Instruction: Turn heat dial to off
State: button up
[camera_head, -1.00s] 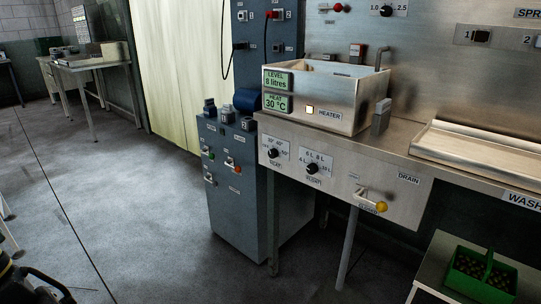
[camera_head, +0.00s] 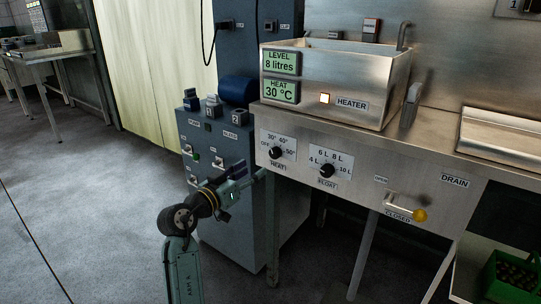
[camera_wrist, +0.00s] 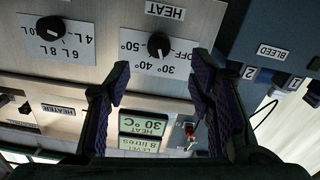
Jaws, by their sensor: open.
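The heat dial (camera_head: 276,153) is a small black knob on a white plate marked OFF, 30°, 40° and 50°, on the steel front panel left of the float dial. The wrist view shows the heat dial (camera_wrist: 158,45) upside down. Its exact setting is too small to tell. My gripper (camera_wrist: 160,76) is open and empty in the wrist view, with its dark purple-padded fingers either side of the heat dial's line and the dial beyond the tips. In the head view my arm reaches up from below, its end left of and below the dial.
The float dial (camera_head: 327,170) sits right of the heat dial. A yellow-knobbed drain handle (camera_head: 405,208) sticks out further right. Above are the lit heater switch (camera_head: 325,98) and a heat display (camera_head: 281,92) reading 30 °C. A blue cabinet (camera_head: 235,225) with switches stands close on the left.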

aim_at(274, 155)
jog(key=p+x, duration=0.1)
jog(key=x, duration=0.9)
jog(key=shift+w+d, duration=0.1)
jog(key=shift+d, duration=0.05)
jog(key=shift+r, duration=0.1)
jog(key=shift+c, duration=0.6)
jog(key=c, duration=1)
jog(key=shift+c, duration=0.2)
jog(key=shift+n+p, duration=0.3)
jog(key=shift+p, duration=0.15)
jog(key=n+p, duration=0.1)
jog(key=n, duration=0.1)
jog(key=n+p, duration=0.2)
jog(key=shift+d+r+n, duration=0.1)
jog(key=shift+r+n, duration=0.1)
jog(key=shift+n, duration=0.1)
jog(key=n+p, duration=0.3)
jog(key=n, duration=0.1)
jog(key=shift+n, duration=0.3)
